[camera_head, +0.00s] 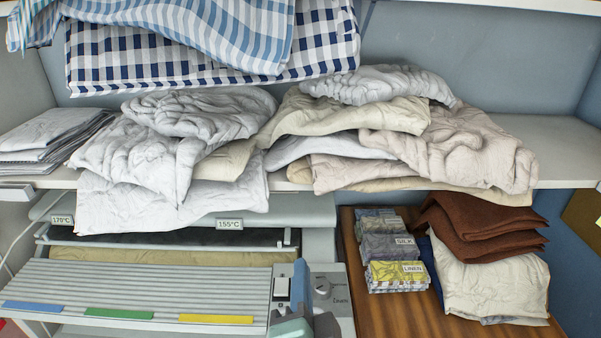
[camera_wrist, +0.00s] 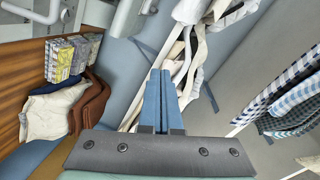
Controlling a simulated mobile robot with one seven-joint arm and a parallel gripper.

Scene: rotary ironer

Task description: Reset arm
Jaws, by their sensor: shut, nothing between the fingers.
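My gripper (camera_wrist: 161,101) shows in the wrist view as two blue fingers lying side by side. The fingers are shut with nothing between them. They are in front of the pale blue back wall and the cloth hanging over the shelf edge, and I see no contact with either. In the head view a part of my arm (camera_head: 292,322) rises at the bottom, in front of the ironer's control panel; the fingertips are hard to make out there.
A shelf (camera_head: 560,150) carries piles of crumpled linen (camera_head: 180,140) hanging over its edge. Below are the rotary ironer (camera_head: 140,290) and a wooden top (camera_head: 400,318) with small labelled cloth stacks (camera_head: 392,250) and folded brown cloths (camera_head: 475,230). Checked cloths (camera_head: 190,50) hang above.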

